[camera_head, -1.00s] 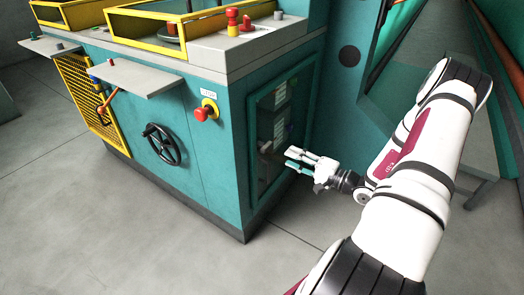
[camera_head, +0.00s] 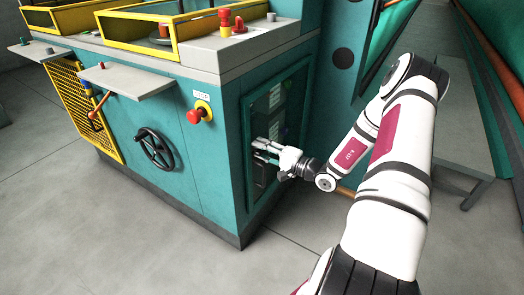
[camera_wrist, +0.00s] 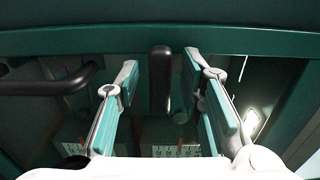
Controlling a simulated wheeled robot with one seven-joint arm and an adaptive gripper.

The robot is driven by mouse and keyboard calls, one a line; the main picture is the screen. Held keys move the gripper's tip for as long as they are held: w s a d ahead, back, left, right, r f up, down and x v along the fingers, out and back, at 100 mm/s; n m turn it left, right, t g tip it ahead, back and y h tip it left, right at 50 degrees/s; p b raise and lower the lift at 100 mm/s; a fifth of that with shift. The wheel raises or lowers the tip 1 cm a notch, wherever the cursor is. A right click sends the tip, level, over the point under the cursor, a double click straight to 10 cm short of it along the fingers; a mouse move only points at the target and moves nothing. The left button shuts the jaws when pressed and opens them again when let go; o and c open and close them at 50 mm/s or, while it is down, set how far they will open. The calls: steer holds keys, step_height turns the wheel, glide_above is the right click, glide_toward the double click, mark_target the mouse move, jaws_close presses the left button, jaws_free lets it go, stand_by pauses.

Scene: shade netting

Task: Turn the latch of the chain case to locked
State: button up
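The chain case seems to be the recessed panel with a teal frame (camera_head: 248,135) on the machine's right side face; I cannot confirm it by a label. My gripper (camera_head: 262,150) is at this panel, in front of its dark recess. In the wrist view my gripper (camera_wrist: 161,75) is open, with one teal-padded finger on each side of a dark upright bar (camera_wrist: 160,90), which may be the latch. Gaps show between the bar and both fingers. The latch's locked or unlocked marking cannot be read, and the gripper hides part of the panel in the head view.
A bent dark handle (camera_wrist: 50,84) lies left of the fingers in the wrist view. Labels with printed marks (camera_wrist: 172,150) show below. On the machine's front are a red knob (camera_head: 196,116) and a black handwheel (camera_head: 155,147). Floor (camera_head: 120,235) in front is clear.

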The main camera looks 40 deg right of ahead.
jaws_close()
steer(key=shift+m, duration=0.4)
steer(key=m+p, duration=0.2)
steer(key=m, duration=0.2)
steer(key=shift+r, duration=0.1)
steer(key=m+p, duration=0.2)
steer(key=m, duration=0.2)
steer(key=shift+m, duration=0.3)
steer(key=m+p, duration=0.1)
steer(key=m, duration=0.3)
steer(key=shift+p, duration=0.4)
steer(key=shift+m+p, duration=0.55)
steer(key=shift+m, duration=1.65)
steer(key=shift+d, duration=0.1)
